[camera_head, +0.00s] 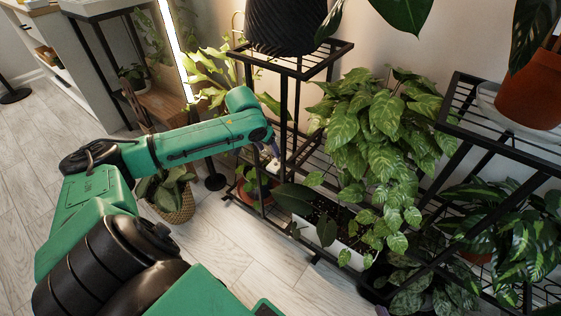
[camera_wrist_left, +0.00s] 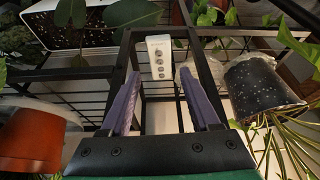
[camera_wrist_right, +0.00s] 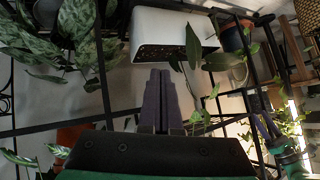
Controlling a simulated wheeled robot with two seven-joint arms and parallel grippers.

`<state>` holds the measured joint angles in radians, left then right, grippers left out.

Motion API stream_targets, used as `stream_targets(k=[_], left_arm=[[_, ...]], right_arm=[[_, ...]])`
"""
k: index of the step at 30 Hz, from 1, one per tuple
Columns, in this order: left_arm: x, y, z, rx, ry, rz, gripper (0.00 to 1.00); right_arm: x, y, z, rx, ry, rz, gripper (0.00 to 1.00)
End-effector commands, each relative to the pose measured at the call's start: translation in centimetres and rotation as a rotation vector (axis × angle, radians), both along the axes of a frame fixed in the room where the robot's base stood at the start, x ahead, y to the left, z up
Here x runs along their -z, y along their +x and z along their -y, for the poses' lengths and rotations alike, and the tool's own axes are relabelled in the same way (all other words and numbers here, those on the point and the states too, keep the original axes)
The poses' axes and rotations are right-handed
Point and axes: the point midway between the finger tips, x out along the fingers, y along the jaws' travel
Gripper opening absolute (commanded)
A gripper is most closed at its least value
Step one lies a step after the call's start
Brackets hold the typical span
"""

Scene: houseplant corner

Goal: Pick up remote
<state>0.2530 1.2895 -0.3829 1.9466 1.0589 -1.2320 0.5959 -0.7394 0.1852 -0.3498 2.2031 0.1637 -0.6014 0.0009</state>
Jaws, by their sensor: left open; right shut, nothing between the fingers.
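The remote (camera_wrist_left: 159,60) is a small white block with a column of round grey buttons. In the left wrist view it stands upright in the picture by a dark bar of the metal shelf. My left gripper (camera_wrist_left: 160,78) is open, with its purple fingers pointing toward the remote, one on either side of it in the picture. Whether they reach its depth I cannot tell. In the head view a small pale object (camera_head: 273,165), likely the remote, shows near the end of my left arm. My right gripper (camera_wrist_right: 158,74) is shut and empty, pointing toward a white planter (camera_wrist_right: 174,32).
Black metal plant stands (camera_head: 283,110) with thin bars surround the left gripper. A white planter with leafy plants (camera_head: 335,225) stands to the right in the head view. A speckled pot (camera_wrist_left: 255,86) and a terracotta pot (camera_wrist_left: 32,140) flank the left gripper.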

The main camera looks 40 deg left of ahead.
Motion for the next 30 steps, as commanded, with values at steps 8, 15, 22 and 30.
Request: stream_targets(k=[8, 15, 22, 30], left_arm=[[4.1, 1.6, -0.1, 0.0, -0.001, 0.001, 0.62], [8.2, 3.3, -0.1, -0.001, -0.001, 0.001, 0.62], [8.7, 3.8, -0.2, 0.002, 0.002, 0.001, 0.62], [8.7, 3.7, -0.2, 0.001, 0.002, 0.001, 0.0]], right_arm=[[1.6, -0.3, -2.5, 0.04, 0.149, 0.173, 0.0], [5.0, -0.2, -2.7, 0.066, 0.185, 0.218, 0.0], [5.1, -0.2, -2.7, 0.073, 0.191, 0.229, 0.0], [5.1, -0.2, -2.7, 0.073, 0.191, 0.229, 0.0]])
